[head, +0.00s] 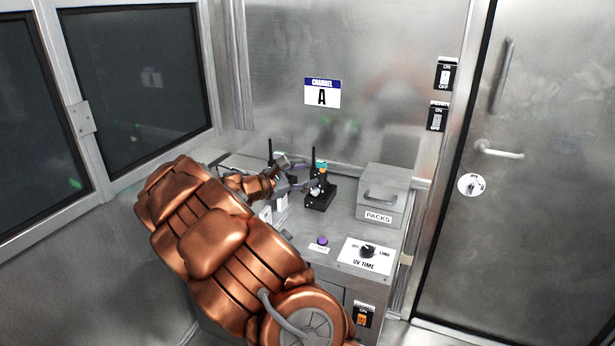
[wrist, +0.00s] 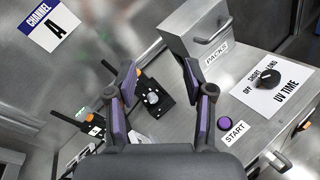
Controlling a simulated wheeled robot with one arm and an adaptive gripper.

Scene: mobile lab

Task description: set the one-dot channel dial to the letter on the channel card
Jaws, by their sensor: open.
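The channel card (head: 322,93) on the back wall reads "A"; it also shows in the wrist view (wrist: 48,27). A black radio-like unit (head: 322,198) with an antenna stands on the counter, and it also shows in the wrist view (wrist: 178,114). Its grey dial (wrist: 152,98) appears between my fingers in the wrist view; its letters and dots are too small to read. A second similar unit (wrist: 91,125) stands to its left, partly hidden. My gripper (wrist: 159,75) is open and empty, its purple-padded fingers spread above the first unit. Contact with the dial is not visible.
A metal box labelled PACKS (head: 384,195) stands right of the units. A UV TIME knob (head: 368,250) and a purple START button (head: 322,241) lie nearer the counter front. Wall switches (head: 445,74) and a door (head: 540,170) are at the right.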

